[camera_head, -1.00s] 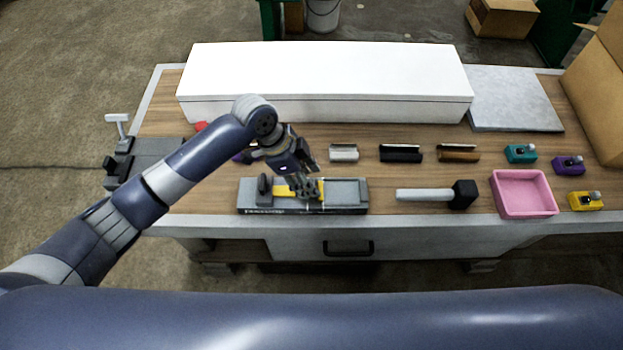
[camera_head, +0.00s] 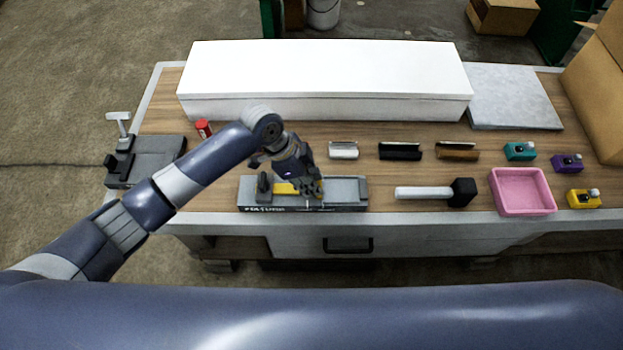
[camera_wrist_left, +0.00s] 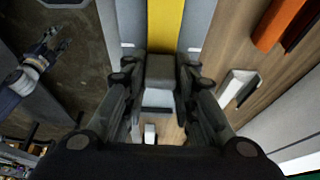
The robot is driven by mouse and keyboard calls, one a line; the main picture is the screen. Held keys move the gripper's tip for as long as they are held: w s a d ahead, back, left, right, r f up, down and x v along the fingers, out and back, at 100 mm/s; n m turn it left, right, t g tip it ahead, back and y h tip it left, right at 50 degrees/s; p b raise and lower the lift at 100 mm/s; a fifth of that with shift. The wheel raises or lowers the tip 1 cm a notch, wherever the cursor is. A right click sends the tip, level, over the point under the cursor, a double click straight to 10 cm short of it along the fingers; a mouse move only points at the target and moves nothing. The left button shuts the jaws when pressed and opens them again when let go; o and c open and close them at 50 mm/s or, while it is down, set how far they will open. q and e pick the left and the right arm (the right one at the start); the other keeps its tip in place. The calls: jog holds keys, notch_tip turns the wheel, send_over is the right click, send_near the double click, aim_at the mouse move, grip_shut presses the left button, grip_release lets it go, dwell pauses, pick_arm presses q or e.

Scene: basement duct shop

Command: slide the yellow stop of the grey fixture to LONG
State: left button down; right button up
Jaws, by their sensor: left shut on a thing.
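The grey fixture (camera_head: 346,189) lies near the front edge of the bench. It has a dark upright block at its left end. The yellow stop (camera_head: 285,189) shows along its top, partly hidden by my left gripper (camera_head: 313,190). My left gripper reaches down onto the stop and is shut on it. In the left wrist view, its fingers (camera_wrist_left: 158,95) close in at the middle, and a yellow strip (camera_wrist_left: 165,25) runs away above them. The LONG mark cannot be read. A gripper-like shape of my other arm (camera_wrist_left: 52,45) shows small at the left wrist view's edge.
A long white box (camera_head: 325,75) stands behind. White, black and brown channel pieces (camera_head: 400,151) lie between it and the fixture. A mallet (camera_head: 425,193) and pink tray (camera_head: 522,192) are to the right.

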aim_at(292, 188)
pick_arm(q)
jog(key=a, duration=0.4)
jog(key=shift+a+p, duration=0.1)
jog(key=shift+p, duration=0.3)
jog(key=c, duration=1.5)
grip_release()
jog(key=shift+o, duration=1.1)
jog(key=shift+a, duration=0.1)
jog(key=shift+r, duration=0.4)
jog(key=v, duration=1.1)
jog(key=shift+a, duration=0.25)
